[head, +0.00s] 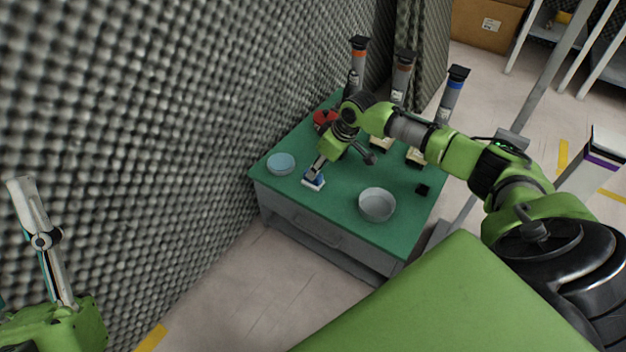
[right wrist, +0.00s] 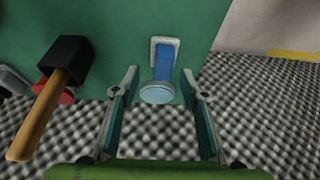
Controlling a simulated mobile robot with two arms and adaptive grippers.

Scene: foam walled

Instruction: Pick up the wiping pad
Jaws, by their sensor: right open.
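The wiping pad (head: 313,182), blue with a white edge, lies on the green table (head: 345,190) near its front left edge. In the right wrist view the pad (right wrist: 163,55) shows a white base and a blue upper part, ahead of the fingers. My right gripper (head: 314,172) is over the pad in the head view, partly covering it. In the wrist view the right gripper (right wrist: 160,78) is open, with nothing clasped between its fingers. My left gripper (head: 27,200) is raised at the far left, away from the table; its opening is unclear.
A light blue dish (head: 281,163) sits left of the pad. A grey bowl (head: 377,205) and a black block (head: 422,190) are to the right. A wooden-handled mallet (right wrist: 50,100) shows in the wrist view. Foam wall (head: 170,130) borders the table's left side.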

